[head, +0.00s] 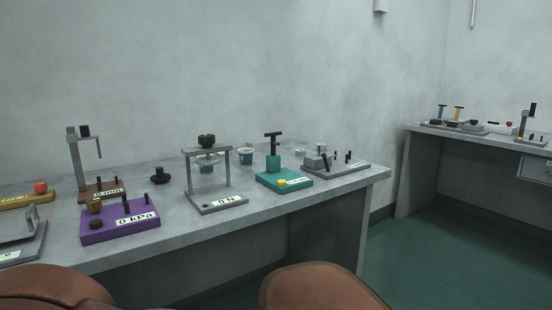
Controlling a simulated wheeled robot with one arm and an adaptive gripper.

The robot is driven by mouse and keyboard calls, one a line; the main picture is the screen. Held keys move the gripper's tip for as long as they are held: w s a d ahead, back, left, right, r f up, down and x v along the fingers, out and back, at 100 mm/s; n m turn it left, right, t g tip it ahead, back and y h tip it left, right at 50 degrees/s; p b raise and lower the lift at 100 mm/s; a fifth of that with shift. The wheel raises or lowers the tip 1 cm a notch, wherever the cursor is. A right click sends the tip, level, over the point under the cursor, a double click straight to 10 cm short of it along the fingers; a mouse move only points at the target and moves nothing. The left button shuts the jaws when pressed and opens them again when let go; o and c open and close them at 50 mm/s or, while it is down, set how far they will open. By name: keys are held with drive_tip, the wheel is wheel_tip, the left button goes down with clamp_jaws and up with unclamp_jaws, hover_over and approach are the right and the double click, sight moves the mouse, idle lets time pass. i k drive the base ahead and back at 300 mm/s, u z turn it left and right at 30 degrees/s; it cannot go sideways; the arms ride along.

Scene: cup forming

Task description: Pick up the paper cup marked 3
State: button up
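Two small blue-and-white cups stand toward the back of the grey table. One cup (246,156) is behind and right of a grey press frame. The other cup (206,167) shows through that frame and is partly hidden by it. I cannot read a number on either, so I cannot tell which is marked 3. My gripper is not in view.
The grey table (263,217) also holds the press frame (186,152) labelled 0 N, a purple gauge base (95,238) labelled 0 kPa, a teal stand (273,162) and a grey device (345,170). Brown rounded shapes (315,288) fill the near foreground. Another bench (474,138) stands right.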

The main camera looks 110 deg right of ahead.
sight(246, 154)
drive_tip(key=k, duration=1.4)
drive_tip(key=z, duration=1.45)
